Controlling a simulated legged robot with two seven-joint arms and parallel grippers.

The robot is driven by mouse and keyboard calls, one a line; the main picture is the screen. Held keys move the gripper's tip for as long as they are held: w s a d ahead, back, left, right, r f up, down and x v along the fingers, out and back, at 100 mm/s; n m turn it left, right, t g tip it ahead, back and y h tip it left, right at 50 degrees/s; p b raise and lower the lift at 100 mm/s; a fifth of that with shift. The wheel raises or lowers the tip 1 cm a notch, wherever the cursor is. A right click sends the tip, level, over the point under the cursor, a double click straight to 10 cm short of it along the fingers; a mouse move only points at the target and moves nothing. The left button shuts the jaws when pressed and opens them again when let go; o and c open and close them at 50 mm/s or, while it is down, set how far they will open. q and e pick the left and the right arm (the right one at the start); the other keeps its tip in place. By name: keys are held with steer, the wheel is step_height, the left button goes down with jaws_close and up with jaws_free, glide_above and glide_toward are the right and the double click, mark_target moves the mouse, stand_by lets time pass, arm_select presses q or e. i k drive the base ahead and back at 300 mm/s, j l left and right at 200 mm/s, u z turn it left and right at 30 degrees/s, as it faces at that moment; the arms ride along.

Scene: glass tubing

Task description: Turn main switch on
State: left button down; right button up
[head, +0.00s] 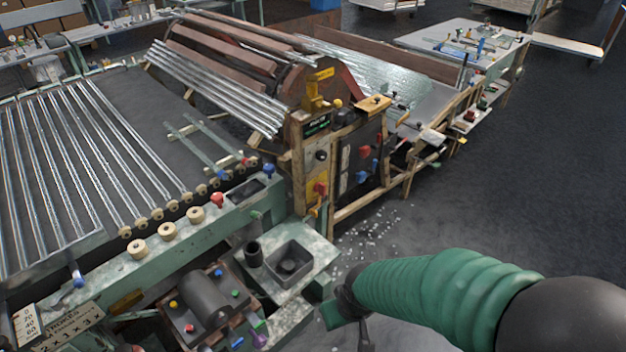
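A red knob on a yellow plate, which looks like a main switch (320,188), sits low on the upright control panel (297,178) at the end of the tubing machine. I cannot read whether it is on or off. A black round knob (321,156) is above it. My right gripper (348,322) is at the bottom centre, in front of and below the panel and apart from the switch. It is small and dark, and its finger opening is unclear. My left gripper is not in view.
A dark panel (360,160) with red and blue knobs adjoins the switch panel. A green bench with a square metal tray (289,264) stands in front. Glass tubes (85,165) lie on the left table. Floor at right is clear, with shards (372,232) near the machine.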

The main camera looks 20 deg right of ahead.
mark_target(320, 188)
steer(key=i+l+u, duration=0.2)
steer(key=l, duration=0.15)
steer(key=l+u, duration=0.2)
steer(key=l, duration=0.2)
steer(key=i+l+u, duration=0.2)
steer(key=l, duration=0.2)
steer(key=k, duration=0.05)
